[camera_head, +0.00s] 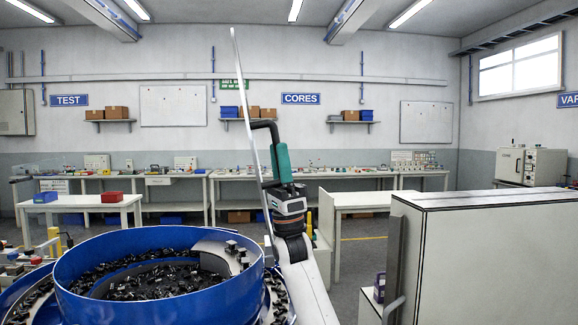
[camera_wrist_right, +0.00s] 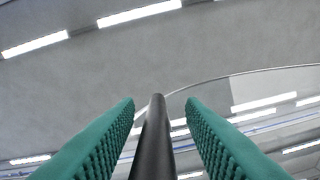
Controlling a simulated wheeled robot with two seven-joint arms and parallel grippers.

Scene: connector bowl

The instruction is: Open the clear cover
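The clear cover (camera_head: 240,75) stands raised and almost upright above the blue bowl (camera_head: 160,305). In the head view it shows nearly edge-on as a thin pale strip. Its curved rim (camera_wrist_right: 265,72) crosses the right wrist view. A black bar handle (camera_head: 264,123) sticks out on its right side. My right gripper (camera_head: 283,165) is at this handle, pointing up. In the right wrist view the black bar (camera_wrist_right: 155,145) runs between the two green fingers, with a visible gap on each side. My left gripper is not in view.
The bowl holds many small black connectors (camera_head: 160,280). A large pale cabinet (camera_head: 490,255) stands close on the right. White tables (camera_head: 80,203) and workbenches line the back. Open floor (camera_head: 360,245) lies between the bowl and the cabinet.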

